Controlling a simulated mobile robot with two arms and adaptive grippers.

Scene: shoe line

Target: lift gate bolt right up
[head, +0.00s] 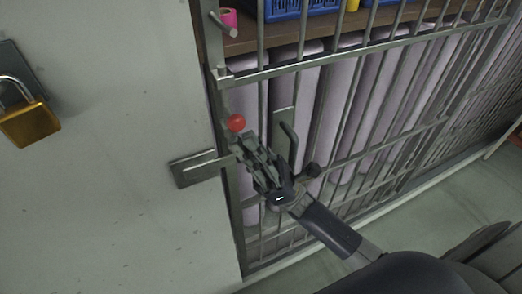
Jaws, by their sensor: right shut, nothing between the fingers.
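The barred metal gate (345,157) fills the middle and right of the head view. A red ball knob (236,122), which appears to belong to the gate bolt, is at the gate's left edge. A grey metal plate with a bar (190,170) is fixed on the wall just below and left of it. My right gripper (248,146) is shut and empty, its fingertips just below and right of the red knob. I cannot tell whether they touch the knob or bolt. The gripper and its fingers hide part of the gate edge behind them. My left gripper is not in view.
A brass padlock (28,122) hangs on the pale wall (110,220) at left. A gate handle (289,142) stands close right of my gripper. Behind the bars are pale pink rolls (341,95) and a wooden shelf (285,33) with blue crates (284,8).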

